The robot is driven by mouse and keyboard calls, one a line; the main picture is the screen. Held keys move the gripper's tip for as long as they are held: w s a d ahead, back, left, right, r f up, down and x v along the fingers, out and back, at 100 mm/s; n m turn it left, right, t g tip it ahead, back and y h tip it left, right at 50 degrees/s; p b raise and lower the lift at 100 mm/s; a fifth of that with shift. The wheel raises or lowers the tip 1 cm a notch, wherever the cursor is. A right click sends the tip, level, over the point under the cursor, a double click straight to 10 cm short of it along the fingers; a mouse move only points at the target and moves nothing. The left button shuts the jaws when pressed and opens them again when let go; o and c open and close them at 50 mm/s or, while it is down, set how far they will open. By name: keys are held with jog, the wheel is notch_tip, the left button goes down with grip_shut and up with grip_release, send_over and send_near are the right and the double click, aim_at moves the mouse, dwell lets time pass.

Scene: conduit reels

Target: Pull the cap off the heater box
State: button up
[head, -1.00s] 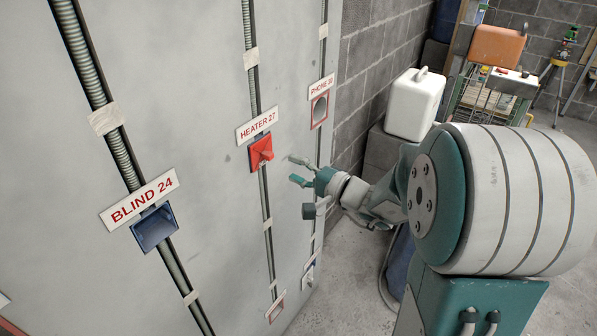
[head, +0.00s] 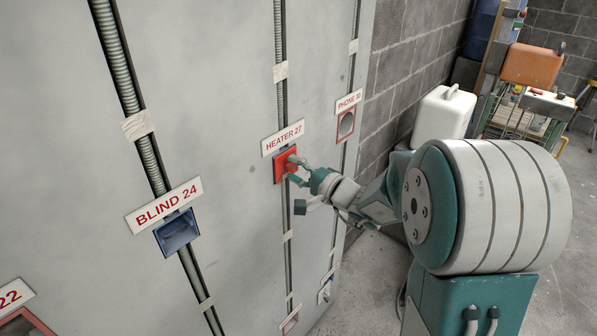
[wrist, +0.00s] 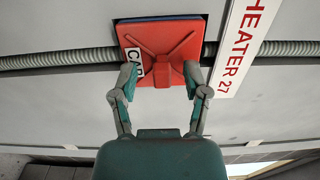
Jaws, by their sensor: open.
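The red cap (head: 283,166) covers the heater box on the wall panel, just below the HEATER 27 sign (head: 283,138). In the wrist view the cap (wrist: 160,42) shows a raised X-shaped grip and a small white CAP label. A thin blue edge of the box (wrist: 165,18) shows behind the cap. My gripper (head: 297,172) is at the cap's front. In the wrist view its open fingers (wrist: 160,78) stand on either side of the lower part of the cap, with the raised grip between them. I cannot tell whether the fingers touch it.
An open blue box (head: 177,234) sits under the BLIND 24 sign to the left. A box with a round opening (head: 346,123) is under the PHONE sign to the right. Conduits run down the panel. A white canister (head: 443,115) stands beyond the panel's right edge.

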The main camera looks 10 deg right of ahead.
grip_shut()
jog(key=shift+v, duration=1)
dwell(0.8)
jog(key=shift+v, duration=2.5)
